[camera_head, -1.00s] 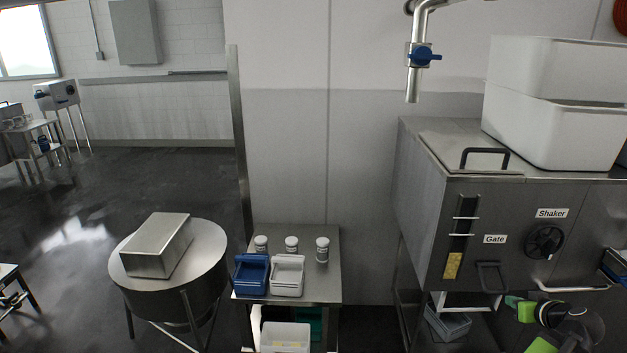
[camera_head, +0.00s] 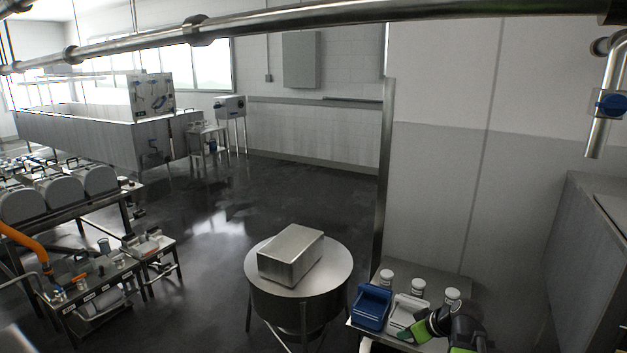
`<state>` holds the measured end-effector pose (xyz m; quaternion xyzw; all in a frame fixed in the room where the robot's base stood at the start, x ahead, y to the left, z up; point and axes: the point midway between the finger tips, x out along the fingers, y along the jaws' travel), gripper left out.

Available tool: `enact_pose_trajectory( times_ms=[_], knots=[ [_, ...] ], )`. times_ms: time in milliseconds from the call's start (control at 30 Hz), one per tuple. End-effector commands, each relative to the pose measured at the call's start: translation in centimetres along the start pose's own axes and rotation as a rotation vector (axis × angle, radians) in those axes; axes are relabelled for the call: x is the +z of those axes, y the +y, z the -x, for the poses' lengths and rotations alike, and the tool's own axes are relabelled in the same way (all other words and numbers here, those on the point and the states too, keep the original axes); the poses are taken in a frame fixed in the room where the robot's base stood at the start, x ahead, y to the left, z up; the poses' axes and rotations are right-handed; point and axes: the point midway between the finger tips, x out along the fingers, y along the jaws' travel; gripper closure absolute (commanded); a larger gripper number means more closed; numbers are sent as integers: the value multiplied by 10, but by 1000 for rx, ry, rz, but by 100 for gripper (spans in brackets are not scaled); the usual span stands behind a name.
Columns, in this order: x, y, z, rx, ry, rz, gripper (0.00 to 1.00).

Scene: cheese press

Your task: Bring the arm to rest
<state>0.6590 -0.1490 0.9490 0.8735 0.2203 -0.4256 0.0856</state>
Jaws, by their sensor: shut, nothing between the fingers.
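My arm (camera_head: 464,328), black with green parts, shows at the bottom edge of the head view, right of the middle. Its folded links are partly cut off by the frame edge. My gripper (camera_head: 412,331) is at the left end of these parts, shut and empty. In the picture it overlaps the white bin on the small steel table (camera_head: 437,279). I cannot tell how far above or in front of the bin it is.
A blue bin (camera_head: 371,306), the white bin (camera_head: 405,309) and three white jars stand on the small table. Left of it is a round steel stand (camera_head: 262,283) with a metal box (camera_head: 291,254). Dark floor (camera_head: 205,265) is open behind. A steel machine (camera_head: 588,255) stands right.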

Motion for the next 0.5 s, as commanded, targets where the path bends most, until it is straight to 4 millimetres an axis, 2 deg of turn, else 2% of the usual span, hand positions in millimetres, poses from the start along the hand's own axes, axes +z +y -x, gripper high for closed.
enact_pose_trajectory(
  times_ms=[33,100,200,300,400,500],
  knots=[
    [-12,-34,-18,-40,-40,31,100],
    [-20,-74,-37,-79,-105,53,100],
    [-24,-124,-56,-114,-201,68,100],
    [-20,-167,-68,-119,-304,64,100],
    [-6,-196,-71,-73,-439,6,100],
    [18,-182,-59,36,-554,-146,100]
  ],
)
